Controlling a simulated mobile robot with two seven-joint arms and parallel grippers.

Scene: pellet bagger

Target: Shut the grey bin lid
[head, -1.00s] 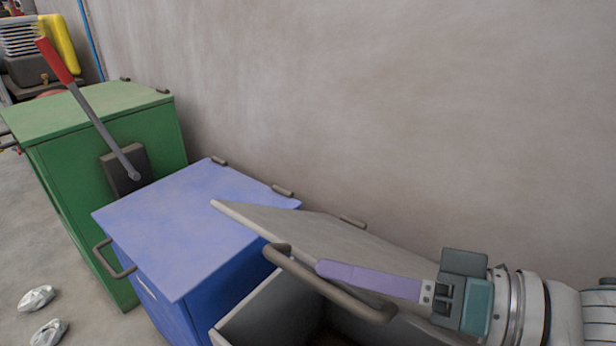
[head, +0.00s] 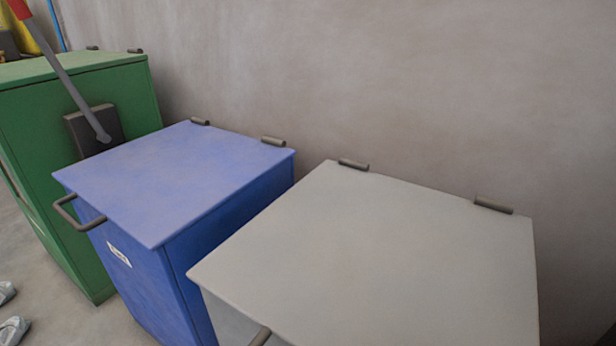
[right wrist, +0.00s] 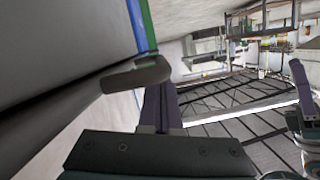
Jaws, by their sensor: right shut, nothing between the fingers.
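The grey bin lid (head: 390,265) lies flat and looks shut in the head view, with its hinges at the wall side. In the right wrist view, a dark grey handle (right wrist: 137,75) crosses close in front of my right gripper (right wrist: 161,105). The right fingers are together with nothing between them; whether they touch the handle I cannot tell. A purple finger at the right edge of that view looks like my left gripper (right wrist: 301,80); its opening is unclear.
The blue bin (head: 175,185) with its lid shut stands left of the grey one. The green bin (head: 125,95) with a red-handled lever (head: 65,75) is farther left. A bare wall (head: 400,90) stands behind. White scraps (head: 12,330) lie on the floor at lower left.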

